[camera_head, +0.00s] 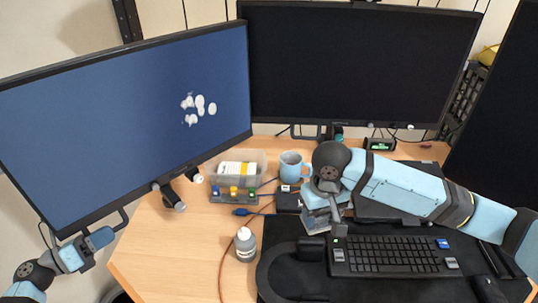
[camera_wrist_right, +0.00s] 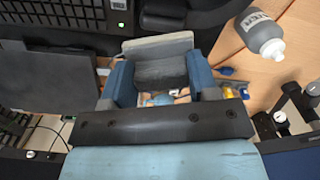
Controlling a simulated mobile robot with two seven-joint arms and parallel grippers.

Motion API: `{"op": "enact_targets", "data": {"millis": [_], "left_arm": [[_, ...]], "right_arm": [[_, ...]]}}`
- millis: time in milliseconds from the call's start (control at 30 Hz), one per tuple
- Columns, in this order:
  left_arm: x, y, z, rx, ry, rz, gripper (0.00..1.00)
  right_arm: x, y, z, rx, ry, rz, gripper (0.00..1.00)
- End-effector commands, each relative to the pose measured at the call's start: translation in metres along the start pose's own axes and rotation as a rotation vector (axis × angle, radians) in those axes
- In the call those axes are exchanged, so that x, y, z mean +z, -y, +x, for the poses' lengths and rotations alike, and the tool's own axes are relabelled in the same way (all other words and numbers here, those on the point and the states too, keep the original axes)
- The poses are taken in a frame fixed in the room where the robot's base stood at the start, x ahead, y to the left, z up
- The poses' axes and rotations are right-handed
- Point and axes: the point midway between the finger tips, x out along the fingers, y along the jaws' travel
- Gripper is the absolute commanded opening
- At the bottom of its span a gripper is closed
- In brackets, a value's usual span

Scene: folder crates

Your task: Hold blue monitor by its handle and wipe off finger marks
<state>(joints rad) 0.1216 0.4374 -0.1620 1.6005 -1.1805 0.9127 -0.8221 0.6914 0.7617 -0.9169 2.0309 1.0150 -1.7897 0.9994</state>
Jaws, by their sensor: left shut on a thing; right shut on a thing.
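The blue monitor (camera_head: 120,110) stands at the left, its screen turned toward me, with a cluster of white finger marks (camera_head: 199,107) right of its middle. A black handle (camera_head: 121,222) hangs below its lower left edge. My left gripper (camera_head: 98,240) is shut on this handle. My right gripper (camera_head: 322,212) is over the desk beside the blue mug, well apart from the monitor. In the right wrist view, it (camera_wrist_right: 160,80) is shut on a grey pad (camera_wrist_right: 158,48) with a pale edge. The pad is mostly hidden in the head view.
A black-screened monitor (camera_head: 355,65) stands at the back. A blue mug (camera_head: 294,166), a clear box (camera_head: 225,165), a grey bottle (camera_head: 245,244) and cables lie between the monitors and me. A keyboard (camera_head: 390,256) and black headset (camera_head: 268,270) are at front right. Bare desk shows left of the bottle.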

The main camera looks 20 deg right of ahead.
Motion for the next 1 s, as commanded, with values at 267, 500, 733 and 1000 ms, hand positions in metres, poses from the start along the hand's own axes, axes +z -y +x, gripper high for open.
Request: {"op": "enact_targets", "data": {"millis": [267,500,733,1000], "left_arm": [[-0.001,0.000,0.000,-0.001,-0.002,-0.003,0.00],[-0.001,0.000,0.000,0.000,-0.002,-0.003,0.00],[-0.001,0.000,0.000,0.000,-0.001,-0.003,0.00],[-0.001,0.000,0.000,0.000,-0.002,-0.003,0.00]], "right_arm": [[-0.035,0.037,-0.001,-0.007,-0.161,-0.030,0.28],[-0.100,0.106,-0.032,-0.068,-0.676,-0.177,0.28],[-0.135,0.158,-0.085,-0.218,-1.173,-0.318,0.28],[-0.142,0.201,-0.142,-0.370,-1.490,-0.385,0.28]]}}
